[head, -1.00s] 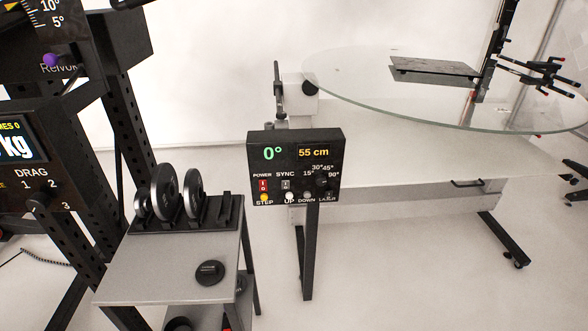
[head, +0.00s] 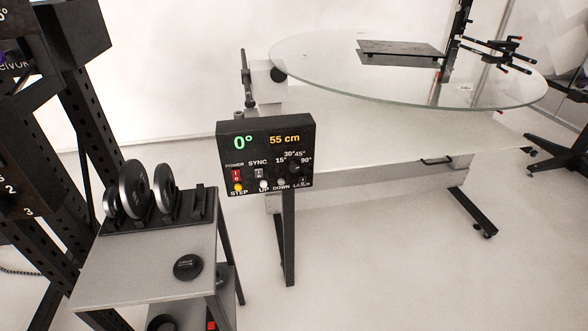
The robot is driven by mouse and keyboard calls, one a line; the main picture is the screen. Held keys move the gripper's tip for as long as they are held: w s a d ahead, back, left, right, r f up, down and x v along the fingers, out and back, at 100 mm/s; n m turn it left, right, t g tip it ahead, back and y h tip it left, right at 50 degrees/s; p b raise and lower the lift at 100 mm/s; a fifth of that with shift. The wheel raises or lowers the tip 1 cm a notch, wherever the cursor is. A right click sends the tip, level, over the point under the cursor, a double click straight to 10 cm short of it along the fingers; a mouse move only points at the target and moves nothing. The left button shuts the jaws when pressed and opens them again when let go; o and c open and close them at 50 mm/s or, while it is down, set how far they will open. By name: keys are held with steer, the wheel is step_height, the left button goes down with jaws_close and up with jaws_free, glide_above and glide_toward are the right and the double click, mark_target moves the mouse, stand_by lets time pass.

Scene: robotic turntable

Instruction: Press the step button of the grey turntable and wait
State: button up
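The turntable's black control box (head: 266,155) stands on a dark post near the middle of the head view. Its display reads 0° in green and 55 cm in yellow. The step button (head: 238,188) is a small yellow knob at the box's lower left, above the word STEP. A red power switch (head: 236,175) is just above it. The turntable (head: 330,80) has a round glass top over a pale grey table. A dark flat plate (head: 400,47) is on or just above the glass. My gripper is not in view.
A small grey cart (head: 150,265) with black weight discs (head: 133,190) in a rack stands left of the control box. A black perforated frame (head: 85,110) rises at the far left. The floor right of the box's post is clear up to the table leg (head: 472,212).

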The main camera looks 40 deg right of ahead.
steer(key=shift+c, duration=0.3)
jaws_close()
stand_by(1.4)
